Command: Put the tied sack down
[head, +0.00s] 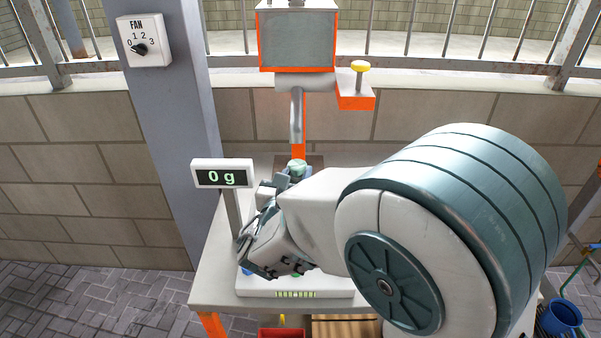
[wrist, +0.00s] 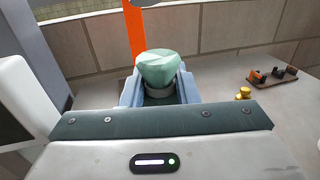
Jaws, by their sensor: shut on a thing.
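A pale green tied sack (wrist: 158,68) is held between the two fingers of my gripper (wrist: 160,90). In the head view the top of the sack (head: 298,167) shows just past the fingers, and my arm hides much of the rest. A white scale (head: 300,288) stands on the table, partly covered by my gripper and arm. Its display (head: 222,177) reads 0 g. I cannot tell the height of the sack above the surface below it.
The pale table (head: 212,285) has bare surface at its left. Small brass weights (wrist: 243,93) and a brown holder (wrist: 272,76) lie right of the sack. An orange post and grey-screened machine (head: 297,42) stand behind. A red bin (head: 282,333) is at the front; a blue bucket (head: 562,318) is right.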

